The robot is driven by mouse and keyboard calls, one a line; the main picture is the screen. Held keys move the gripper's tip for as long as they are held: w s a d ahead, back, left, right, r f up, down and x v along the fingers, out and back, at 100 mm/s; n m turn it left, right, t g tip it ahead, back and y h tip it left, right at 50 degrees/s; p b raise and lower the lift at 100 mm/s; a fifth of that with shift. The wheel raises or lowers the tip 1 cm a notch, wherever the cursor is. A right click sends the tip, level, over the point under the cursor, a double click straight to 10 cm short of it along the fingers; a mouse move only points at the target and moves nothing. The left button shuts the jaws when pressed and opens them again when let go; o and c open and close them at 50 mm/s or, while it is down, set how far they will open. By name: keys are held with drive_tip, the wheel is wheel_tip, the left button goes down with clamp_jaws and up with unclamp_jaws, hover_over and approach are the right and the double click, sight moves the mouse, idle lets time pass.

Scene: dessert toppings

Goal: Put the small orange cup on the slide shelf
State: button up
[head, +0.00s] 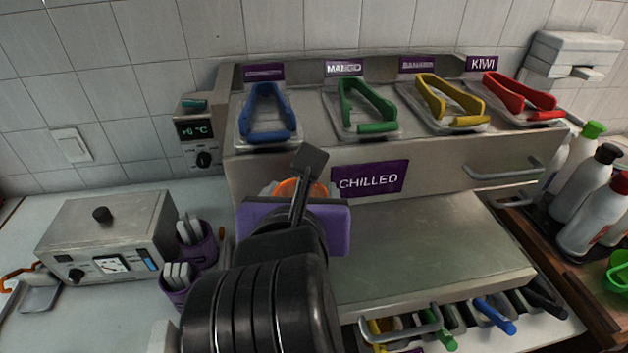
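An orange rounded rim (298,187), probably the small orange cup, shows just behind my gripper, against the front of the chilled unit. Most of it is hidden by my gripper and a purple block. My gripper (305,185) is black and reaches up and away from the bottom of the head view, overlapping the orange rim. Its fingertips are not clear, so I cannot tell whether it holds the cup. A flat steel shelf (440,240), which may be the slide shelf, lies right of my gripper and is bare.
A purple block (338,228) sits behind my wrist. The chilled unit (420,155) with colored tongs on its lids stands behind. A steel heater box (105,235) and purple holders (200,250) are at left. Bottles (585,205) stand at right. Colored handles (495,315) lie under the shelf.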

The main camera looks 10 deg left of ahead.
drive_tip(key=shift+f, duration=3)
drive_tip(key=shift+f, duration=0.15)
drive_tip(key=o, duration=1.3)
drive_tip(key=shift+s+r, duration=0.3)
drive_tip(key=v, duration=1.1)
drive_tip(key=shift+s, duration=0.15)
